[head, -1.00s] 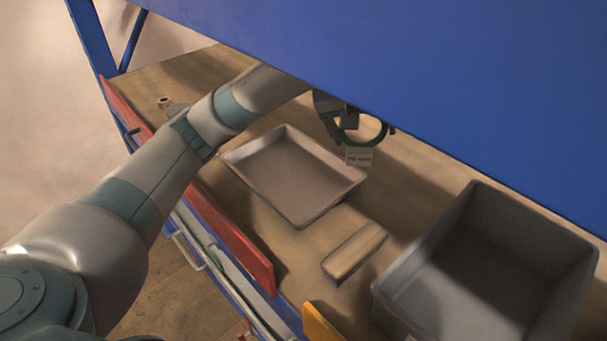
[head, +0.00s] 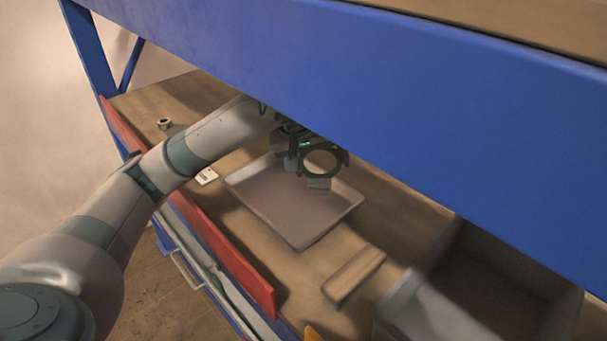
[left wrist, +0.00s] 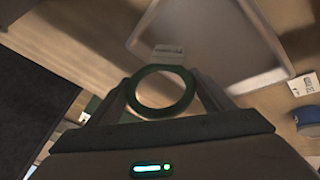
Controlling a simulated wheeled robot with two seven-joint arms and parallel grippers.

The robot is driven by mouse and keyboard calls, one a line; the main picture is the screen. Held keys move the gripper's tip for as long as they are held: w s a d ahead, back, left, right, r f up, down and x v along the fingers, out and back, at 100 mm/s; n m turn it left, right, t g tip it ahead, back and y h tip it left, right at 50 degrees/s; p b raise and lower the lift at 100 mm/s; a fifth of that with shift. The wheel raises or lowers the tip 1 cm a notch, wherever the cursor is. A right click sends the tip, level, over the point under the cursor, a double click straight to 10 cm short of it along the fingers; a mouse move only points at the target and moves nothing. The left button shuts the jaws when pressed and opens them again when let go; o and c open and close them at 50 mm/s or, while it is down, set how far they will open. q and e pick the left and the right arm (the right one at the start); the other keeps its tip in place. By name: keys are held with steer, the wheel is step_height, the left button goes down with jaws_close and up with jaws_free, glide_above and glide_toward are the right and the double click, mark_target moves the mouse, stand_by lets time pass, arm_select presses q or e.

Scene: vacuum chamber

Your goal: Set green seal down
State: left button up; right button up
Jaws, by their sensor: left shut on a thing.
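The green seal is a dark green ring (head: 341,171) with a small white tag (head: 318,186). My left gripper (head: 318,158) is shut on it and holds it above the far part of the shallow grey tray (head: 262,207). In the left wrist view the ring (left wrist: 134,92) sits between the two fingers, with the tag (left wrist: 168,52) beyond it and the tray (left wrist: 205,25) behind. The exact height above the tray is hard to judge. My right gripper is not in view.
A deep grey bin (head: 410,305) stands at the right. A wooden block (head: 353,275) lies between tray and bin. A blue shelf beam (head: 400,90) overhangs the workspace.

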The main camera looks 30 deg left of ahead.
arm_select(q)
steer(key=a+f, duration=0.1)
steer(key=a, duration=0.1)
steer(key=a+f+p, duration=0.1)
steer(key=a, duration=0.1)
steer(key=shift+s+f, duration=0.1)
steer(key=shift+f, duration=0.1)
steer(key=shift+d, duration=0.1)
step_height(320, 180, down, 3)
steer(key=shift+f+p, duration=0.1)
steer(key=shift+p, duration=0.9)
steer(key=shift+f, duration=0.4)
